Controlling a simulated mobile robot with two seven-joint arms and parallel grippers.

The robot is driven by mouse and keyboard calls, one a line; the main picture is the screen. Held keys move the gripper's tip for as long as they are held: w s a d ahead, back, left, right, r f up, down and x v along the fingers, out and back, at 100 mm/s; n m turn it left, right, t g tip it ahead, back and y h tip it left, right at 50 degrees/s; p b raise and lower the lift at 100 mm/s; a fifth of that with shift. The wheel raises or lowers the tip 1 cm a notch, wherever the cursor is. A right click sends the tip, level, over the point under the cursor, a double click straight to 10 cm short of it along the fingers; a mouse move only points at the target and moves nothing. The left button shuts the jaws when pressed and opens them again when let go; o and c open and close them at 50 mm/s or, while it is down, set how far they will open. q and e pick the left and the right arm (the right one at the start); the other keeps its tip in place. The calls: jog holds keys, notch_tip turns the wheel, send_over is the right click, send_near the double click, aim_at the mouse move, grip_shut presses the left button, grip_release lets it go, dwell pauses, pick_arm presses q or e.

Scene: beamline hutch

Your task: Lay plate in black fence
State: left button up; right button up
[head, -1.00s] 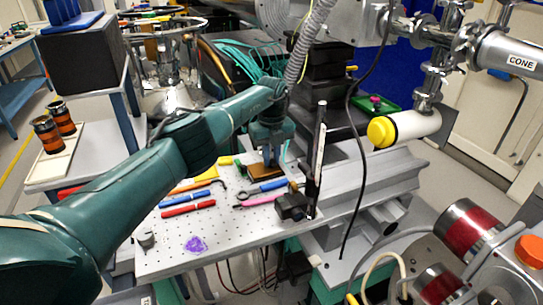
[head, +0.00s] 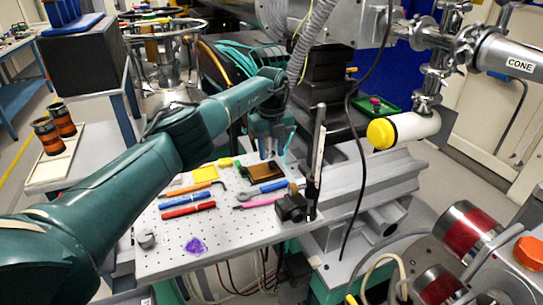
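The brown plate (head: 261,173) lies on the perforated bench top, below my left gripper. A dark edging shows around it, which looks like the black fence (head: 284,173). The plate appears to lie within this edging, but I cannot tell whether it is fully flat. My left gripper (head: 268,156) points down just above and behind the plate, its two fingers apart with nothing seen between them. My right gripper is not in view.
Around the plate on the perforated top (head: 225,232) lie a yellow pad (head: 205,174), blue (head: 185,198) and red (head: 188,209) pens, a blue-handled tool (head: 268,187) and pink-handled pliers (head: 262,201). A black block (head: 291,208) and upright post (head: 317,150) stand at right.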

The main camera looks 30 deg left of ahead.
aim_at(271, 162)
pick_arm(q)
notch_tip(271, 162, up, 9)
jog(key=shift+r, duration=0.2)
dwell(0.6)
